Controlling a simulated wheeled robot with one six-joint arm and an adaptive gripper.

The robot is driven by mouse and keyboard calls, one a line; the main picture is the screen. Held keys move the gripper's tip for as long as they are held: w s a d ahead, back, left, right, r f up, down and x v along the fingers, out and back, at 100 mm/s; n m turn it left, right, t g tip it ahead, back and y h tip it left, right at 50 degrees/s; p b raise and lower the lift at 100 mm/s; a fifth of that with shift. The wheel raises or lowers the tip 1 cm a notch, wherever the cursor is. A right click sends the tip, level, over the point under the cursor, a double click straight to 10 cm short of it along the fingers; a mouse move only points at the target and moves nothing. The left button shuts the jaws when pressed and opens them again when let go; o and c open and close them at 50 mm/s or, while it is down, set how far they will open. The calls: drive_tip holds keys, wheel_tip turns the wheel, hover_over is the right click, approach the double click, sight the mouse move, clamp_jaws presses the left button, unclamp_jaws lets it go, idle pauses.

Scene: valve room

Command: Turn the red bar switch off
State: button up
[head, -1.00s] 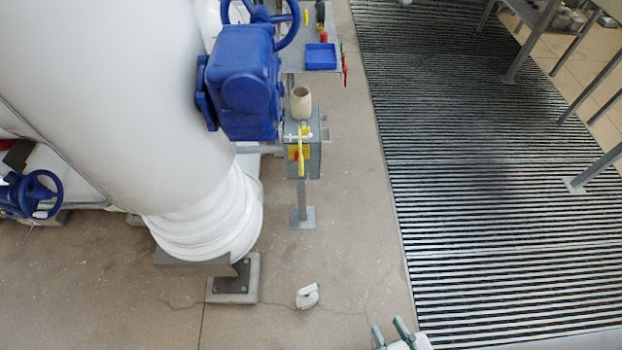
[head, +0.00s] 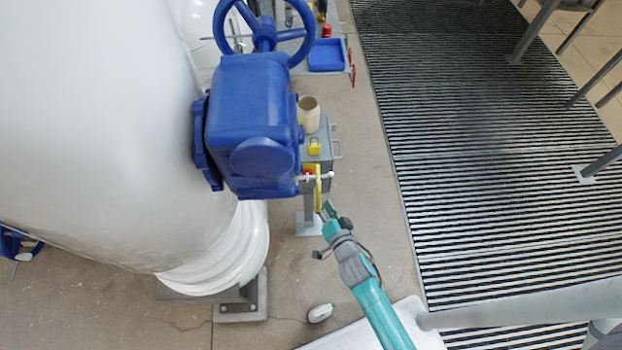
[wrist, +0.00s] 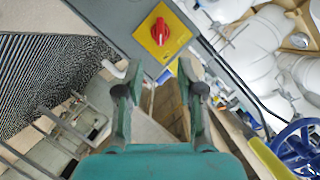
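The red bar switch (wrist: 159,31) sits on a square yellow plate (wrist: 172,48) on a grey box (wrist: 110,22) in the wrist view. Its bar runs roughly up and down in that picture. In the head view, the grey box (head: 318,146) stands on a post beside the blue valve, and a small part of the switch (head: 308,170) shows red behind a yellow lever (head: 318,190). My gripper (wrist: 158,75) is open and empty, its fingers apart below the switch in the wrist view. In the head view my gripper (head: 328,208) is just below the box, apparently not touching the switch.
A big blue valve body (head: 252,125) and a white pipe (head: 90,130) stand left of the box. A beige cup (head: 310,113) and a yellow padlock (head: 314,146) are on top of the box. A white object (head: 320,313) lies on the floor. Dark grating (head: 470,180) is at right.

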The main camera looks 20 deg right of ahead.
drive_tip(key=x, duration=1.1)
drive_tip(key=shift+w, duration=0.3)
drive_tip(key=shift+d, duration=0.1)
clamp_jaws()
